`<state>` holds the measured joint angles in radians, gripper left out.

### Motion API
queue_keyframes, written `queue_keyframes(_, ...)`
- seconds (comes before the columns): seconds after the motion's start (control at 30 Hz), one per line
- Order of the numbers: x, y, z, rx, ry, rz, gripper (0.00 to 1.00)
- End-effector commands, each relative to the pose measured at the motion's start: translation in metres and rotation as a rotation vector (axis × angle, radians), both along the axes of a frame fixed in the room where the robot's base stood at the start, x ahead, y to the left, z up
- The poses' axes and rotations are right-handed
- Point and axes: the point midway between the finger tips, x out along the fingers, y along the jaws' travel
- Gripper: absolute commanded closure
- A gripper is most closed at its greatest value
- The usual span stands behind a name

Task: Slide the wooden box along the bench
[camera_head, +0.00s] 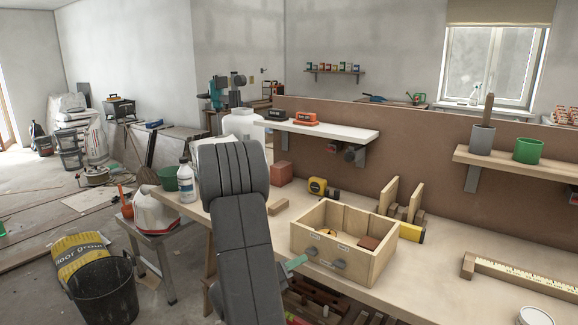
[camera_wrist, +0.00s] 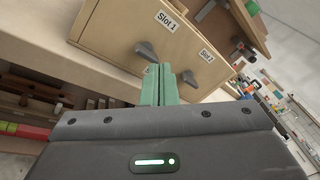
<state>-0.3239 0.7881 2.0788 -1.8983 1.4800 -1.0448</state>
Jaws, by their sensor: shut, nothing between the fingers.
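The wooden box (camera_head: 327,249) is an open-topped pale box standing on the bench (camera_head: 290,207). A few small items lie inside it, one of them a reddish-brown block (camera_head: 369,243). In the wrist view the box front (camera_wrist: 115,32) carries the labels "Slot 1" and "Slot 2" and two dark knobs (camera_wrist: 146,51). My gripper (camera_head: 303,260) has green fingers and is shut and empty at the front of the box, low by the left knob. In the wrist view its fingertips (camera_wrist: 165,68) point at the front between the knobs. I cannot tell whether they touch it.
A long ruler piece (camera_head: 520,275) lies right; bench between is clear.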

Motion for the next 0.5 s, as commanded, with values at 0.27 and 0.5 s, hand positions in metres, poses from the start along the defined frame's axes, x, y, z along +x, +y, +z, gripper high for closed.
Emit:
queue_keyframes(0.27,0.0037,-0.0047,0.0,0.0,0.0,0.0,1.0)
queue_keyframes(0.5,0.0066,-0.0084,0.0,0.0,0.0,0.0,1.0)
